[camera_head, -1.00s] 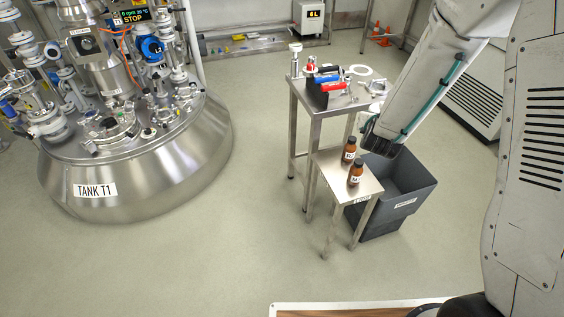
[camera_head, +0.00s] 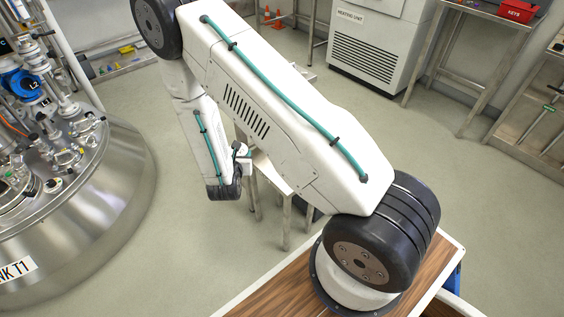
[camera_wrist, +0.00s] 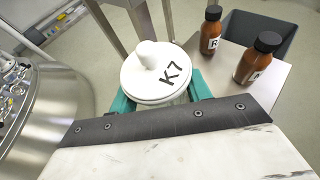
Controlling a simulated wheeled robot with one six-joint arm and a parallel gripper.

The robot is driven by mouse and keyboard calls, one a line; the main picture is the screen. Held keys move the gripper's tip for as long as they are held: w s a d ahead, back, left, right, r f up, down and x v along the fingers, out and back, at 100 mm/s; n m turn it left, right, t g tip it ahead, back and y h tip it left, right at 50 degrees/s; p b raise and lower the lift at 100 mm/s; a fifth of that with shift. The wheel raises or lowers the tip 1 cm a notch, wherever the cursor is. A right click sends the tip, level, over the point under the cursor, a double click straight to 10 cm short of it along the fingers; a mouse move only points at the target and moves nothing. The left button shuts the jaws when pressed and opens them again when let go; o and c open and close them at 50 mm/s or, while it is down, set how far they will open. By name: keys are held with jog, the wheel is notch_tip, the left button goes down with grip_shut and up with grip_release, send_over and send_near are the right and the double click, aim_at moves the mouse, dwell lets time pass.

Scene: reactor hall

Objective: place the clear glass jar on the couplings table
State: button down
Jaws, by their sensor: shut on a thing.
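My gripper (camera_wrist: 157,98) is shut on the jar (camera_wrist: 165,99), with a teal finger on either side. The jar's round white lid with a knob, marked K7, faces the wrist camera; its body is mostly hidden below the lid. In the wrist view the jar is held beside a small low steel table (camera_wrist: 278,82) with two brown bottles on it. Steel legs (camera_wrist: 137,17) of a taller table show beyond the jar; its top is out of this view. In the head view my arm covers the jar and most of the tables.
Brown bottles (camera_wrist: 211,32) (camera_wrist: 257,62) stand close right of the jar. A dark grey bin (camera_wrist: 262,30) is behind them. The steel tank (camera_head: 110,195) is at the left. A heating unit (camera_head: 372,58) and a bench with a red box (camera_head: 516,10) are at the back right.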

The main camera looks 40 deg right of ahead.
jog(key=s+d+f+m+g+h, duration=0.2)
jog(key=s+d+f, duration=0.2)
jog(key=s+f, duration=0.3)
jog(key=r+x, duration=0.1)
jog(key=x, duration=0.4)
jog(key=r+x, duration=0.1)
jog(key=x, duration=0.4)
jog(key=w+r+x, duration=0.1)
jog(key=x, duration=0.4)
jog(key=shift+w+d+r, duration=0.1)
jog(key=shift+d+r, duration=0.1)
jog(key=shift+d, duration=0.2)
jog(key=shift+w+d+f, duration=0.1)
jog(key=shift+f, duration=1.7)
jog(key=c, duration=0.7)
grip_release()
jog(key=shift+f, duration=0.1)
jog(key=shift+o, duration=0.2)
